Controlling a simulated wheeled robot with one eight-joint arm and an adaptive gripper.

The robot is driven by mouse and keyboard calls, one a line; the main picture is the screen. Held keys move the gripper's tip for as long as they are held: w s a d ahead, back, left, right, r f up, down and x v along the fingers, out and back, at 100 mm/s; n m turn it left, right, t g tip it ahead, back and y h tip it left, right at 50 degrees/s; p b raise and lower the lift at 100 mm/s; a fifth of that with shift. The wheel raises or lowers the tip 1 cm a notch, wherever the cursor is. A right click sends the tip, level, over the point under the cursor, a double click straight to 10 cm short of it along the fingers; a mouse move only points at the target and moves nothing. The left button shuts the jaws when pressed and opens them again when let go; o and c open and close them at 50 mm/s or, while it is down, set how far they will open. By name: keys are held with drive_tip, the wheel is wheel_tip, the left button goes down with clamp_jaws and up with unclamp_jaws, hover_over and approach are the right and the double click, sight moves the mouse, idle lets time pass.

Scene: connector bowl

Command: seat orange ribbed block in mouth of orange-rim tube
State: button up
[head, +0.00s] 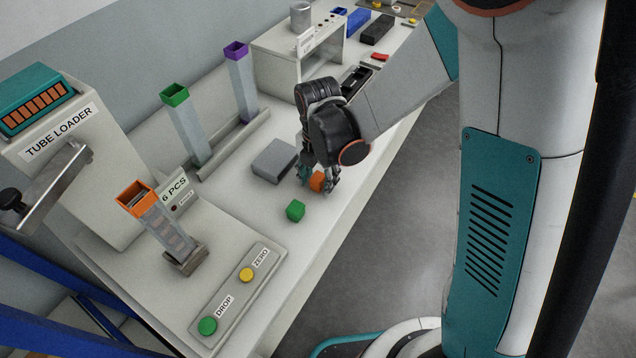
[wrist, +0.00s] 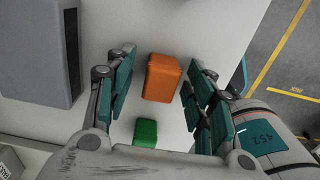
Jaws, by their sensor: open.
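The orange ribbed block (head: 317,181) lies on the white bench top near its front edge. In the wrist view the orange block (wrist: 162,78) lies between the two teal-padded fingers, with a gap on each side. My gripper (head: 318,184) is open and points down around it; it also shows in the wrist view (wrist: 157,90). The orange-rim tube (head: 154,217) stands in a small holder at the left, leaning slightly, with its square mouth upward. Pieces show inside its clear wall. The tube is away from my gripper and outside the wrist view.
A green block (head: 295,211) lies close to my gripper. A grey box (head: 274,160) is just left of it. Green-rim (head: 184,124) and purple-rim (head: 242,81) tubes stand in a rack behind. A button panel (head: 237,293) and the tube loader (head: 70,170) flank the orange-rim tube.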

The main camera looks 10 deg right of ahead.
sight(318, 177)
drive_tip(key=shift+r, duration=0.1)
drive_tip(key=c, duration=1.1)
drive_tip(key=shift+o, duration=0.2)
wheel_tip(318, 177, up, 20)
drive_tip(key=p, duration=1.4)
drive_tip(key=w+d+f+m+b, duration=0.1)
drive_tip(key=d+f+m+b, duration=0.2)
drive_tip(key=m, duration=0.6)
drive_tip(key=w+d+f+m+b, duration=0.2)
drive_tip(key=d+f+m+b, duration=0.2)
drive_tip(key=d+f+m, duration=0.2)
drive_tip(key=w+d+f+m+b, duration=0.1)
drive_tip(key=d+f+m+b, duration=0.3)
drive_tip(key=f+m, duration=0.3)
drive_tip(key=shift+w+d+f+m, duration=0.1)
drive_tip(key=shift+d+f+m, duration=0.05)
drive_tip(key=shift+m, duration=1.15)
drive_tip(key=shift+w+d+f+m, duration=0.1)
drive_tip(key=shift+d+f+m, duration=0.05)
drive_tip(key=shift+m, duration=1.15)
drive_tip(key=shift+d+f+m, duration=0.25)
drive_tip(key=shift+d+m, duration=0.05)
drive_tip(key=shift+m, duration=0.3)
